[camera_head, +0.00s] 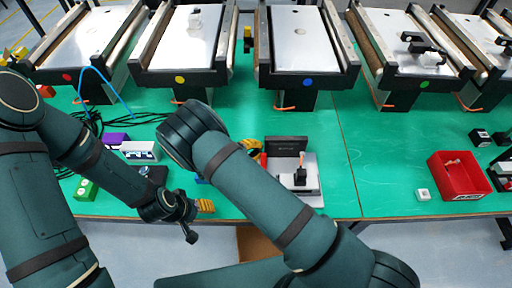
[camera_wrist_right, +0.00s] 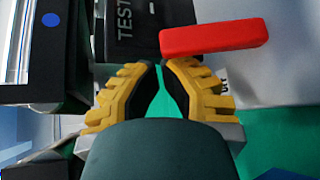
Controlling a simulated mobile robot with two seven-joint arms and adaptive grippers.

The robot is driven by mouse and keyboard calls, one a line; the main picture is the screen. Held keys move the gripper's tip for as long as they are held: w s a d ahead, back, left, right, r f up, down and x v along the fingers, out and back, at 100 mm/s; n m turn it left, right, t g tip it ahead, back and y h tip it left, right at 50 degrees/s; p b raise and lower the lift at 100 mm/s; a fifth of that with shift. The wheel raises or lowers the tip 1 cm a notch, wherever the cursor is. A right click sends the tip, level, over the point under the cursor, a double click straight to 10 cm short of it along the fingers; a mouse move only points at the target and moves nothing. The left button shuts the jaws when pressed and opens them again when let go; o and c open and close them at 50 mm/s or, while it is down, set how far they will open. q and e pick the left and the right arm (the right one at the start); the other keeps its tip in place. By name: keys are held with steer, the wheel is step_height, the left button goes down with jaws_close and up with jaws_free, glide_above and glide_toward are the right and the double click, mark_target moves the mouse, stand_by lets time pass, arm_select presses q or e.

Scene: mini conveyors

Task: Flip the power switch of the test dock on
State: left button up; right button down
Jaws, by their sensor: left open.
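The test dock (camera_head: 309,190) is a light grey box with a black back panel (camera_head: 287,146) on the green table, right of centre in the head view. The panel, lettered "TEST", also shows in the right wrist view (camera_wrist_right: 122,22). A red bar (camera_wrist_right: 213,38) lies just beyond my right fingertips, a little to their right. Whether it is the power switch, I cannot tell. My right gripper (camera_wrist_right: 161,64) has yellow fingers with black pads, close together with a narrow empty gap. In the head view my right arm partly covers it. My left gripper (camera_head: 205,206) is open and empty near the table's front edge.
Several mini conveyors (camera_head: 194,52) line the back of the table. A red bin (camera_head: 460,176) and a small white block (camera_head: 424,194) stand at the right. A purple box (camera_head: 115,139) and cables lie at the left.

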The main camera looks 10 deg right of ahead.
stand_by(0.4)
steer(key=shift+s+a+r+m+b, duration=0.1)
steer(key=shift+s+r+m+b, duration=0.15)
steer(key=shift+b, duration=0.2)
